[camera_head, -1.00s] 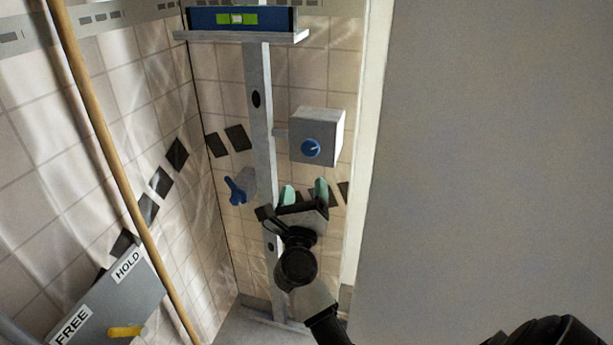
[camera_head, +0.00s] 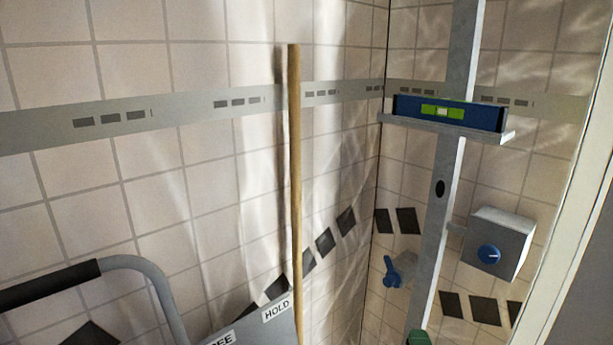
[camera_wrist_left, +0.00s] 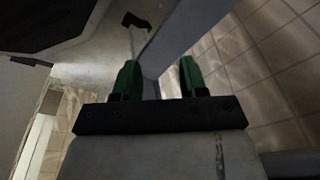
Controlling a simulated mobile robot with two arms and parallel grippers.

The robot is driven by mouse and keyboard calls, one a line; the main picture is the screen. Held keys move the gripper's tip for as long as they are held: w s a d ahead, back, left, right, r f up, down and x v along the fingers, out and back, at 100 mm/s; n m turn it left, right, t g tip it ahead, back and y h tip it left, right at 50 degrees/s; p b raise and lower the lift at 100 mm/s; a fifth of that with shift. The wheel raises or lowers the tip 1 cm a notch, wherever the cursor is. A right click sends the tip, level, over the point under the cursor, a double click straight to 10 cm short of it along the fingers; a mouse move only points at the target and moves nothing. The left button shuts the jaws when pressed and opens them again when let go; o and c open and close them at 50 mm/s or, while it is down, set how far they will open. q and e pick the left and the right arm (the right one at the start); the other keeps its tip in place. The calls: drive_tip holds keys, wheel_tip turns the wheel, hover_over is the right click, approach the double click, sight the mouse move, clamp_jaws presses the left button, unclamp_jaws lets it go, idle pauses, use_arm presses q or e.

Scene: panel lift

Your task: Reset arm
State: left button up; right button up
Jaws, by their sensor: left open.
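My left gripper shows in the left wrist view (camera_wrist_left: 160,82), with its two green fingertips apart and nothing seen between them. In the head view only a green fingertip (camera_head: 418,338) shows at the bottom edge, in front of the lower part of a grey upright rail (camera_head: 445,190). The rest of that arm is below the picture. My right gripper is not in view.
A blue spirit level (camera_head: 449,112) rests on a shelf (camera_head: 480,133) across the rail. Right of the rail is a grey box with a blue knob (camera_head: 489,254); left is a blue lever (camera_head: 392,272). A wooden pole (camera_head: 295,180) stands near a HOLD-labelled panel (camera_head: 284,327).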

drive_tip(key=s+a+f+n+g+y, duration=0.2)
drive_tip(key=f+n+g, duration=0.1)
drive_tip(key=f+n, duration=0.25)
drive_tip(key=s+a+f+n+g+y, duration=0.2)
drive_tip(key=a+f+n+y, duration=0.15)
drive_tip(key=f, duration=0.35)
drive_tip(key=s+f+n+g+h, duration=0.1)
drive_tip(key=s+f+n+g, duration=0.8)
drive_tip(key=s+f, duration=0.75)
use_arm(q)
drive_tip(key=s+a+g+p, duration=0.1)
drive_tip(key=s+a+p, duration=0.2)
drive_tip(key=s+p, duration=1.2)
drive_tip(key=shift+s+r+p, duration=0.3)
drive_tip(key=shift+s+p, duration=0.1)
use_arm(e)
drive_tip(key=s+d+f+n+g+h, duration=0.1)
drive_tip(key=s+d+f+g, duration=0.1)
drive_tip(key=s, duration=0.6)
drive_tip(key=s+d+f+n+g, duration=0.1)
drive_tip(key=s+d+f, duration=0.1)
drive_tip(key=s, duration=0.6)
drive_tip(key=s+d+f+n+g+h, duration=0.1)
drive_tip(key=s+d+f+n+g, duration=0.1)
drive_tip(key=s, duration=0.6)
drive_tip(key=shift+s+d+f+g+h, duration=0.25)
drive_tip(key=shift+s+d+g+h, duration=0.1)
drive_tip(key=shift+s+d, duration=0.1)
